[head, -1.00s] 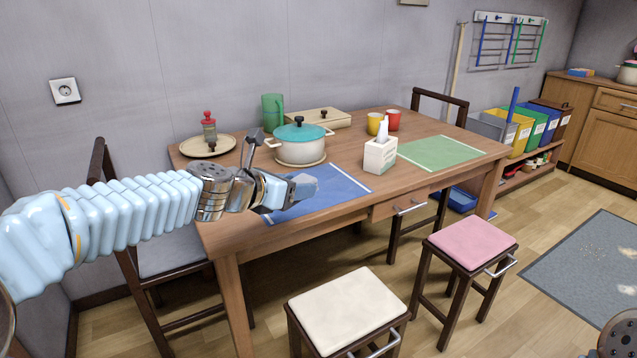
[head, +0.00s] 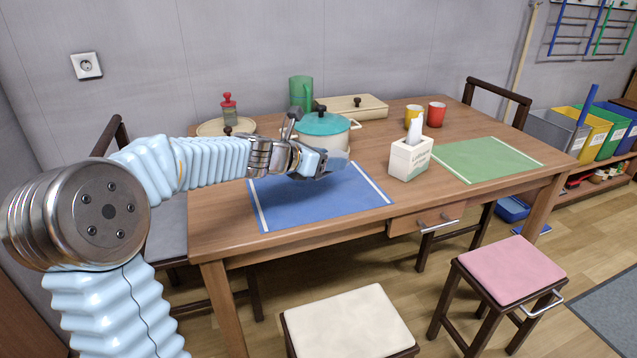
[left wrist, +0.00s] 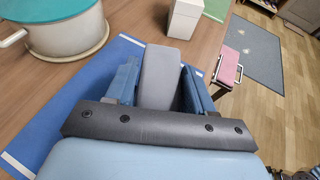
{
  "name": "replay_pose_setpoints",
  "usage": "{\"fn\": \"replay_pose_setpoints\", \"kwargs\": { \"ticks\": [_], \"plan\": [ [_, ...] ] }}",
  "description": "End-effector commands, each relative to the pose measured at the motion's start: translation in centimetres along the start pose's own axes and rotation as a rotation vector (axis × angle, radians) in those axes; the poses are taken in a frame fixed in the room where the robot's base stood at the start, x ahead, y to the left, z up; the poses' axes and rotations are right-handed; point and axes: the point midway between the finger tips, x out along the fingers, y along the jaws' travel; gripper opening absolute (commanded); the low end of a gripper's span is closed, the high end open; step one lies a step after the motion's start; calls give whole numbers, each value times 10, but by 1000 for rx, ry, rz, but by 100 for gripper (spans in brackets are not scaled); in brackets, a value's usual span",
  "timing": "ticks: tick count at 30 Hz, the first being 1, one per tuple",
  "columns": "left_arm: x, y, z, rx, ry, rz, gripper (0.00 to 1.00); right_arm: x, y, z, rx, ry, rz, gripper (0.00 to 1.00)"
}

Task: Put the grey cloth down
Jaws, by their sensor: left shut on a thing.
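My left gripper (head: 318,164) is above the blue placemat (head: 290,205) on the table, in front of the teal-lidded pot. It is shut on the grey cloth (head: 338,160), whose pale end sticks out past the fingertips. In the left wrist view the cloth (left wrist: 162,75) shows as a grey block between the two blue fingers (left wrist: 160,88). The cloth appears held above the mat; the exact gap is hard to tell. My right gripper is not in view.
The pot (head: 325,135) stands just behind my left gripper. A tissue box (head: 410,158) stands to the right, then a green placemat (head: 485,160). Cups, a jar on a plate and a flat box stand at the back. Stools (head: 350,320) are in front. The blue mat's front part is clear.

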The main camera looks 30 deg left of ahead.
Motion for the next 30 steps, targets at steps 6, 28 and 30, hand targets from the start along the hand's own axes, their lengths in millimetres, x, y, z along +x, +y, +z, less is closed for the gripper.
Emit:
{"fn": "replay_pose_setpoints", "kwargs": {
  "ticks": [6, 28, 30],
  "plan": [
    [22, 31, -37, -1, 1, 0, 23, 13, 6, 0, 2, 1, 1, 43],
    [42, 44, -79, 1, 0, -1, 23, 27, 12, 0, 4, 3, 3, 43],
    [44, 44, -82, 1, 0, -1, 23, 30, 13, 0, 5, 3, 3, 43]
  ]
}}
